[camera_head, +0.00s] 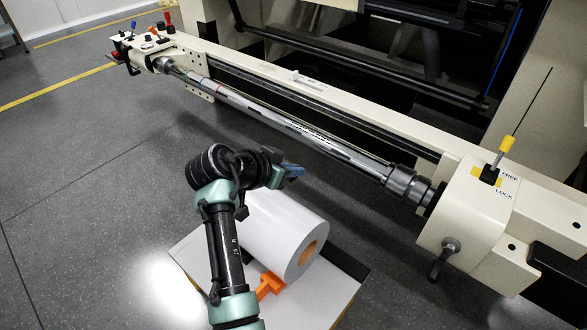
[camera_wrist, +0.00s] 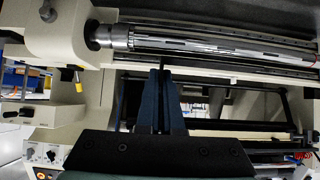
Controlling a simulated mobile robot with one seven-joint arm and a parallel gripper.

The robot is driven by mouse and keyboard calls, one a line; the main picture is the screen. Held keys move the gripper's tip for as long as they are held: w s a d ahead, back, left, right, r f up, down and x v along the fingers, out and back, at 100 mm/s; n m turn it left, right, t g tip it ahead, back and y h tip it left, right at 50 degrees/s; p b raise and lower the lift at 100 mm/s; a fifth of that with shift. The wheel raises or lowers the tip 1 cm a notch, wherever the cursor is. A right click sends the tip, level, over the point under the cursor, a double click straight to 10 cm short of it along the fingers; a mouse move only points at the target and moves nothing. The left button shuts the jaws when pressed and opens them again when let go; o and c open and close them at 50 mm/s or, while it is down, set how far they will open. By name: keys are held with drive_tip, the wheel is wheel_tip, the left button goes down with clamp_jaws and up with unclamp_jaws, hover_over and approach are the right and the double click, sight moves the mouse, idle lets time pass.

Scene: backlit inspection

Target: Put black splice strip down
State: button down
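My gripper shows in the wrist view (camera_wrist: 162,75) with its two dark blue fingers close together. A thin black strip (camera_wrist: 164,62), which looks like the splice strip, stands between them and pokes a little past the tips. Most of it is hidden by the fingers. In the head view my gripper (camera_head: 295,170) is over the far side of the white roll, short of the shaft; I cannot make out the strip there. The silver shaft (camera_head: 285,122) with dark slots runs across the machine front; the gripper looks apart from it.
A white roll (camera_head: 270,230) with a brown core lies on a pale platform (camera_head: 325,295), with an orange block (camera_head: 269,285) beside it. The cream machine housing (camera_head: 470,210) with a yellow-tipped lever (camera_head: 506,146) stands at the right. The grey floor at left is clear.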

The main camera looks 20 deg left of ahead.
idle(0.3)
drive_tip(key=s+d+r+p, duration=0.3)
drive_tip(key=s+d+p, duration=0.4)
drive_tip(key=s+d, duration=1.1)
drive_tip(key=s+r+n+y+p, duration=0.1)
drive_tip(key=s+r+n+p, duration=0.1)
drive_tip(key=r+p, duration=1)
drive_tip(key=s+r+n+y+p, duration=0.2)
drive_tip(key=r+p, duration=1.1)
drive_tip(key=p, duration=1.2)
drive_tip(key=shift+s+a+r+t+y+p, duration=0.15)
drive_tip(key=shift+s+r+t+y+p, duration=0.2)
drive_tip(key=shift+s, duration=0.4)
drive_tip(key=shift+f, duration=0.15)
